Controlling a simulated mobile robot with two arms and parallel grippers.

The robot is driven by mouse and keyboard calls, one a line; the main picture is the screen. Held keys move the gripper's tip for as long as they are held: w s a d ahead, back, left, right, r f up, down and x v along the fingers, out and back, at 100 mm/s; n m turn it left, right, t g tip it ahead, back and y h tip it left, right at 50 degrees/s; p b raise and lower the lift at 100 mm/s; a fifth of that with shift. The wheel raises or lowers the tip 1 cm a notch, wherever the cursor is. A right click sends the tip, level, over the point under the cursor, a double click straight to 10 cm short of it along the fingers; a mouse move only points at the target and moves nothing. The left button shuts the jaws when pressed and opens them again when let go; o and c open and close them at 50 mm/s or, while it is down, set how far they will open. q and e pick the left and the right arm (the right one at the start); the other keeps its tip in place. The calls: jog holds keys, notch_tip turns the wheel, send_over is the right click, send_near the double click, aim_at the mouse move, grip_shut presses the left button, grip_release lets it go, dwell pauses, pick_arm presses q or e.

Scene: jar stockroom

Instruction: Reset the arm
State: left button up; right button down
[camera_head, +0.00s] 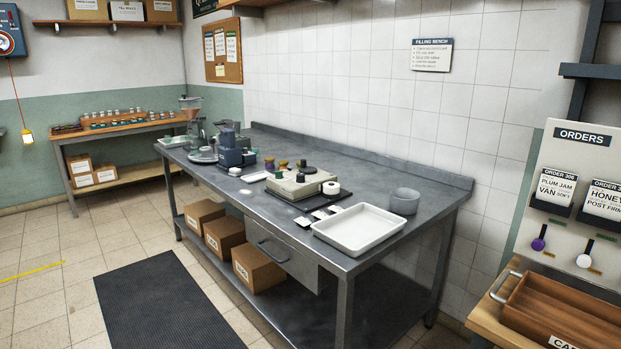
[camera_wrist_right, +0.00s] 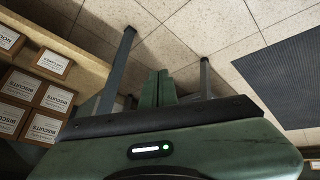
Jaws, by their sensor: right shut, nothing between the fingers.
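My right gripper (camera_wrist_right: 158,88) shows in the right wrist view, with its two green fingers pressed together and nothing between them. It is over the tiled floor, apart from any object. Neither arm shows in the head view. My left gripper is in no view.
A steel bench (camera_head: 372,252) carries a white tray (camera_head: 358,229), a scale-like device (camera_head: 301,183) and jars. A dark mat (camera_head: 165,305) lies before it. An orders board (camera_head: 585,200) and wooden tray (camera_head: 560,312) stand right. Biscuit boxes (camera_wrist_right: 52,64) sit left of my right gripper.

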jog(key=s+f+g, duration=0.2)
jog(key=s+f, duration=0.2)
jog(key=s, duration=0.8)
jog(key=s+a+f+g+y, duration=0.1)
jog(key=s+f, duration=0.4)
jog(key=s, duration=0.7)
jog(key=s+a+f+n+g+y+p, duration=0.1)
jog(key=s+f+g, duration=0.2)
jog(key=s, duration=1)
jog(key=shift+f, duration=0.65)
jog(key=shift+a, duration=0.1)
